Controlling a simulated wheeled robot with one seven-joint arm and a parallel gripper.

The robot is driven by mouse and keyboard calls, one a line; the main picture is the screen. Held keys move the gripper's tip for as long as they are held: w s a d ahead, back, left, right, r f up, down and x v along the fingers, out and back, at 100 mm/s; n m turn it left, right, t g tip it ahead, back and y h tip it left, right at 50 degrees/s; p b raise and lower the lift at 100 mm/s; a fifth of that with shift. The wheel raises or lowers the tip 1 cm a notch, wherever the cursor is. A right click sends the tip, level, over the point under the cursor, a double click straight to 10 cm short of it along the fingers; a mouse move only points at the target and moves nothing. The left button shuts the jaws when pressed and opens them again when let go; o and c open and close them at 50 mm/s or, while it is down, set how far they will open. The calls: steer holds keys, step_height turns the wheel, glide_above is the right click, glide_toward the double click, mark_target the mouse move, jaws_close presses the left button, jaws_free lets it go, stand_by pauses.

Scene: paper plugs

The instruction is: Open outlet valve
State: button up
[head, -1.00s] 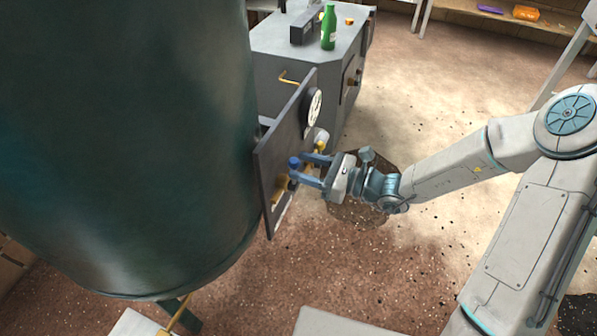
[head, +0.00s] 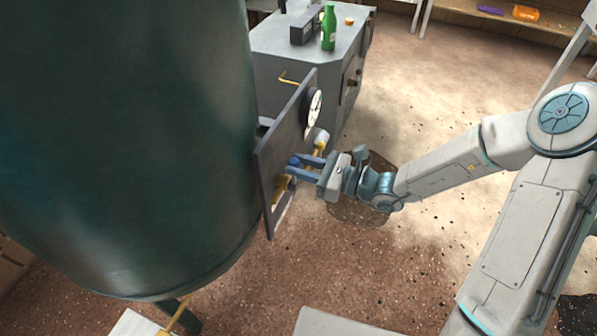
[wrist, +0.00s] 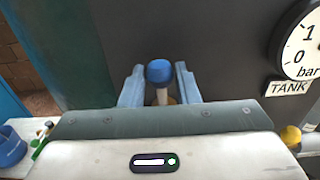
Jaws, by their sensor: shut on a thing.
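A dark panel (head: 283,135) stands beside the large green tank (head: 120,140). A blue-tipped valve handle (wrist: 160,72) on a pale stem sticks out from it. My gripper (head: 298,168) is at the panel, its fingers on either side of the handle; in the wrist view it (wrist: 160,88) is shut on the stem just below the blue knob. The stem's base is hidden behind my gripper. A yellow-tipped handle (wrist: 290,135) is at the right in the wrist view. I cannot read which handle is the outlet.
A round gauge (wrist: 305,45) marked in bar has a TANK label (wrist: 289,87) below it. Behind the panel, a grey cabinet (head: 285,50) carries a green bottle (head: 328,27) and a dark box.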

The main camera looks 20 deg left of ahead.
steer(key=shift+w+d+f+m+p, duration=0.1)
steer(key=shift+w+f+m+p, duration=0.1)
steer(key=shift+w+m+p, duration=1.35)
steer(key=shift+s+p, duration=0.4)
steer(key=shift+p, duration=0.3)
